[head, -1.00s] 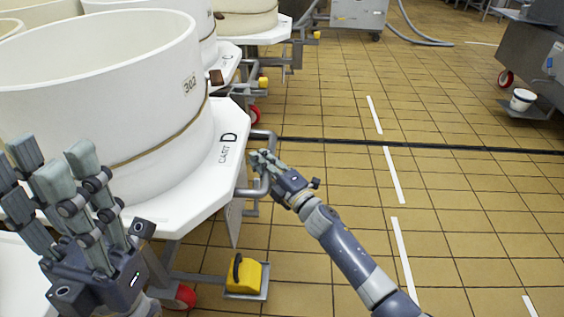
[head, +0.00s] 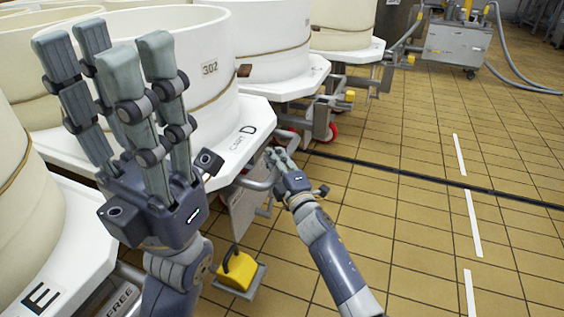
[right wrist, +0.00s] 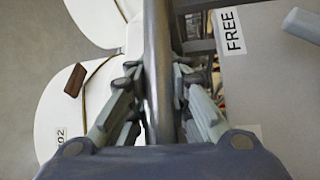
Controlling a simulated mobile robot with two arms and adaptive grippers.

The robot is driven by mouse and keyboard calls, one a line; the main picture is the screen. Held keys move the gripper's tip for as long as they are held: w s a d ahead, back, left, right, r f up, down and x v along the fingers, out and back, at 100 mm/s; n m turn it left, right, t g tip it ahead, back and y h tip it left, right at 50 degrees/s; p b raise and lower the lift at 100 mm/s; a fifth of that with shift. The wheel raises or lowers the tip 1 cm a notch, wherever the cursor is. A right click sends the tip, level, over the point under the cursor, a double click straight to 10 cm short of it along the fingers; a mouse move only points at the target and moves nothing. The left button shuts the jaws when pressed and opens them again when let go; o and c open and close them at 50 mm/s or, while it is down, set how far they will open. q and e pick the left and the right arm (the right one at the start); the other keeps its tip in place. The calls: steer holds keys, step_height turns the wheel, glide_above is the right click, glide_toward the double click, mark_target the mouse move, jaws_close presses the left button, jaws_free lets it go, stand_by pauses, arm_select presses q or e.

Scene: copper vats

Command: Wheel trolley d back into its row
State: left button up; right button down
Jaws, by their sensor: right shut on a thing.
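Trolley d (head: 250,112) is a white angular platform marked "CART D" that carries a round cream vat (head: 225,95) numbered 302. A grey tubular handle (head: 258,184) sticks out from its aisle side. My right gripper (head: 273,156) is shut on this handle; in the right wrist view the bar (right wrist: 158,65) runs between its fingers. My left gripper (head: 118,60) is raised, open and empty, in front of the vat and hides part of it. A yellow pedal block (head: 238,268) sits low below the platform.
Trolley E (head: 75,255) stands close at the lower left. More vat trolleys (head: 300,85) line up beyond trolley d. The tiled aisle (head: 400,220) on the right is clear, with white dashes and a dark floor channel. A grey wheeled unit (head: 455,45) with a hose stands far back.

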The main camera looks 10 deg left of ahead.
steer(key=shift+s+a+f, duration=0.1)
steer(key=shift+s+f, duration=0.1)
steer(key=shift+f, duration=0.4)
steer(key=c, duration=1.4)
jaws_free()
steer(key=shift+c, duration=0.2)
steer(key=shift+r, duration=0.2)
steer(key=shift+r, duration=0.1)
steer(key=v, duration=1.2)
